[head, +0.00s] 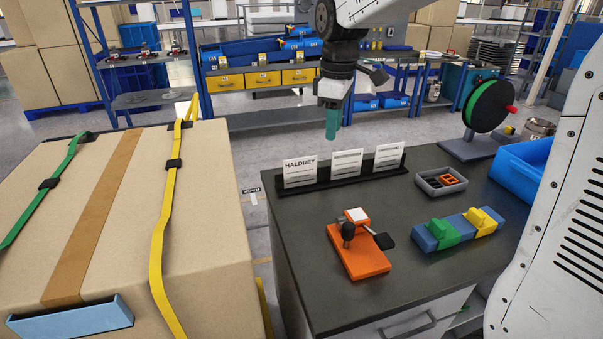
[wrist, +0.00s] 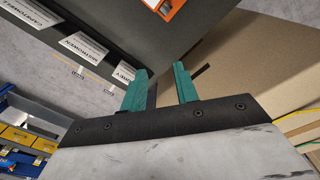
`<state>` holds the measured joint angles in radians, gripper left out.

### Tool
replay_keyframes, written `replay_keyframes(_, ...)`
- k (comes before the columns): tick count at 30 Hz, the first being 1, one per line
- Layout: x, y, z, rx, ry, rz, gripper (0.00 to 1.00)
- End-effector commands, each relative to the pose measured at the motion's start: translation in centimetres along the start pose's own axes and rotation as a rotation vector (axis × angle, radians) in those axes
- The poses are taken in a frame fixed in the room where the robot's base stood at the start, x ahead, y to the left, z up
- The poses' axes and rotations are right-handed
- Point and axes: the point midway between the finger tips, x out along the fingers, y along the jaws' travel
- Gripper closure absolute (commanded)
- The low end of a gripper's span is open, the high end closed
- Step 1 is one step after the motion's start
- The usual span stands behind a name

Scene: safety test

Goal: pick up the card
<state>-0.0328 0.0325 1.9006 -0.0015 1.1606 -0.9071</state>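Three white printed cards stand upright in a black holder (head: 343,181) along the back edge of the dark table. The left card (head: 299,171) reads HALDREY; the middle card (head: 347,163) and right card (head: 388,157) are too small to read surely. In the wrist view the HALDREY card (wrist: 124,74), middle card (wrist: 87,46) and right card (wrist: 36,10) lie left of the fingers. My gripper (head: 331,136) hangs behind and above the holder, fingers down, apart from the cards. In the wrist view my gripper (wrist: 161,78) is open, with nothing between its teal fingers.
The table holds an orange fixture (head: 357,250), a blue block with green and yellow parts (head: 458,230), a grey tray (head: 440,181), a spool (head: 488,105) and a blue bin (head: 530,165). A large strapped carton (head: 205,220) stands left, across a narrow floor gap.

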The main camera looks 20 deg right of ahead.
Motion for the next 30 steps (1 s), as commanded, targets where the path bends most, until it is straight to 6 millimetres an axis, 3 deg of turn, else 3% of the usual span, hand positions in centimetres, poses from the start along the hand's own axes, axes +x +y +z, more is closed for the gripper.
replay_keyframes(1, 1.5, 2.1, -1.9, -0.074, -0.007, -0.011, 0.70)
replay_keyframes(6, 6.2, 7.9, -6.9, -0.330, -0.014, -0.029, 0.70)
replay_keyframes(12, 11.3, 12.1, -10.8, -0.544, -0.016, -0.042, 0.70)
replay_keyframes(18, 13.8, 13.5, -12.1, -0.628, -0.016, -0.048, 0.70)
replay_keyframes(30, 17.8, 13.7, -12.0, -0.631, -0.016, -0.049, 0.70)
